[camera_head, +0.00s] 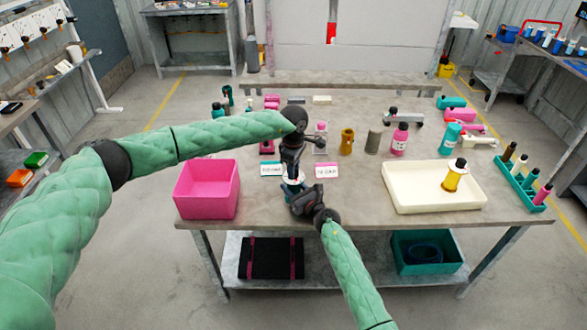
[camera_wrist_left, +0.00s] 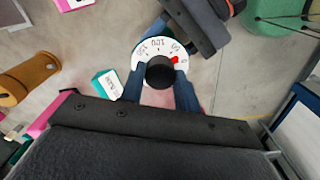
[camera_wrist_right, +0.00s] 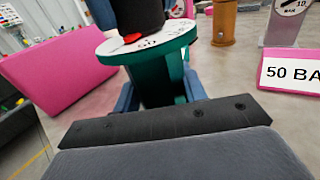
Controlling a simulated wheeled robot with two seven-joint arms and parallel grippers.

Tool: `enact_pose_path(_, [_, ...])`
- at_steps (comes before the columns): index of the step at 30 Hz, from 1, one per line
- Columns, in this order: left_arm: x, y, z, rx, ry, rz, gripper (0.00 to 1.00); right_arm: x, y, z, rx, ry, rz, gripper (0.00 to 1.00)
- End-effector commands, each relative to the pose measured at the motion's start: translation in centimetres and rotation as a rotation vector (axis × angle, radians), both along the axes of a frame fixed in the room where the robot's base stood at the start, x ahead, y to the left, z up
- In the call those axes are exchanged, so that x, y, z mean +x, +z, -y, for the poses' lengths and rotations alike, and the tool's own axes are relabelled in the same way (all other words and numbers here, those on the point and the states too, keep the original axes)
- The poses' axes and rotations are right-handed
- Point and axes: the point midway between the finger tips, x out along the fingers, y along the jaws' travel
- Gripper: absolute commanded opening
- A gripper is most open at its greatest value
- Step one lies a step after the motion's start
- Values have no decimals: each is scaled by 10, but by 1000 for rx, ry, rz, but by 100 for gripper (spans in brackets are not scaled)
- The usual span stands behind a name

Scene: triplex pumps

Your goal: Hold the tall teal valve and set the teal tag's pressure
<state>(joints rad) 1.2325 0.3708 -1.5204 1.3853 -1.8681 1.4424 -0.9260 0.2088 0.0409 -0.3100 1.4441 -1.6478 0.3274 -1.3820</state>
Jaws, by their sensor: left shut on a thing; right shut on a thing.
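The teal valve (camera_wrist_right: 160,75) stands near the table's front edge, a white dial on top. My right gripper (camera_wrist_right: 157,98) is shut on its teal body from the side. My left gripper (camera_wrist_left: 162,88) is shut on the black knob (camera_wrist_left: 160,72) from above. In the head view, both grippers mostly cover the valve (camera_head: 292,181). The teal tag (camera_head: 271,169) stands left of it; its number is too small to read. The pink-edged tag (camera_head: 327,171) stands right, reading 50 BAR.
A pink bin (camera_head: 236,191) stands left of the valve. A cream tray (camera_head: 405,200) holding a yellow valve (camera_head: 455,176) is on the right, beside a teal rack (camera_head: 512,181). Several valves and pump parts stand behind, including a brown cylinder (camera_head: 347,143).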

Motion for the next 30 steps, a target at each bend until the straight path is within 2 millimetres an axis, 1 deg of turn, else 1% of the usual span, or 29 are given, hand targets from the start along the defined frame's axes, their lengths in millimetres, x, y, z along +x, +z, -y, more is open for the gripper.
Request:
enact_pose_path(21, [0, 0, 0, -1, 677, 1, 9, -1, 0, -1, -1, 2, 1, 7])
enact_pose_path(30, [1, 1, 1, -2, 914, 1, 9, -1, 0, -1, -1, 2, 1, 7])
